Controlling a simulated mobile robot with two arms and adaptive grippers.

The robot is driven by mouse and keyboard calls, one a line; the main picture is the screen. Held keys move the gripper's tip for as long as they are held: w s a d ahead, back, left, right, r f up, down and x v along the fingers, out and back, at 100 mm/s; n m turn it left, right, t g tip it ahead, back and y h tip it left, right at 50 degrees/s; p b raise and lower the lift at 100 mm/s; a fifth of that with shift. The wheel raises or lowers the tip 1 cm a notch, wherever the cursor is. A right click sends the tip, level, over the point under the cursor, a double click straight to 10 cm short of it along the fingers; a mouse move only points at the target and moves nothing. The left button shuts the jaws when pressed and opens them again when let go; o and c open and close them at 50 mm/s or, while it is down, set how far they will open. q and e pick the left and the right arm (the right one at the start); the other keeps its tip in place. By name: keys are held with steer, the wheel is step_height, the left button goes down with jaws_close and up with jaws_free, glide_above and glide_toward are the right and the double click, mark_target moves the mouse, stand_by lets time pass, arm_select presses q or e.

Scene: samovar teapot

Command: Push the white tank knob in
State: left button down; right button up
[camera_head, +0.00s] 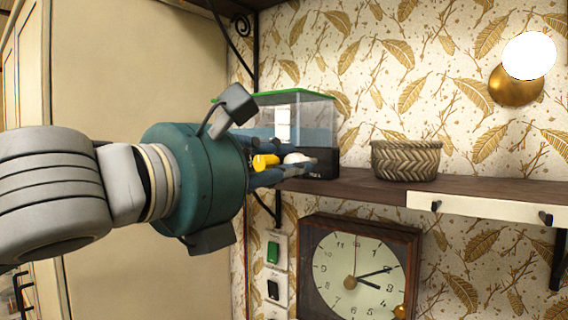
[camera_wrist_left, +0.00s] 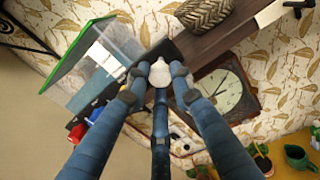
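The tank (camera_head: 308,110) is a clear box with a green rim and dark base, on the shelf in the head view. It also shows at the upper left of the left wrist view (camera_wrist_left: 118,40). The white knob (camera_wrist_left: 159,74) is at the tank's dark front and shows as a small white patch in the head view (camera_head: 297,158). My left gripper (camera_head: 306,168) reaches it from the left. In the left wrist view its blue fingers converge around the knob, with the fingertips (camera_wrist_left: 160,78) close at its sides. Firm contact is unclear. My right gripper is not in view.
A yellow knob (camera_head: 265,161) is beside my fingers; red (camera_wrist_left: 78,132) and blue knobs are near it in the wrist view. A woven basket (camera_head: 406,160) stands right on the shelf (camera_head: 370,186). A clock (camera_head: 360,270) and switches (camera_head: 273,252) are below.

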mark_target(292, 162)
arm_select(q)
steer(key=shift+w+d+r+p, duration=0.15)
steer(key=shift+w+d+p, duration=0.05)
steer(key=shift+w+p, duration=0.1)
steer(key=shift+p+x, duration=0.55)
steer(key=shift+x, duration=0.35)
steer(key=shift+r, duration=0.1)
steer(key=c, duration=1.6)
jaws_free()
steer(key=shift+o, duration=0.6)
steer(key=shift+w+d, duration=0.15)
steer(key=shift+d, duration=0.1)
steer(key=shift+a, duration=0.1)
steer(key=v, duration=1.2)
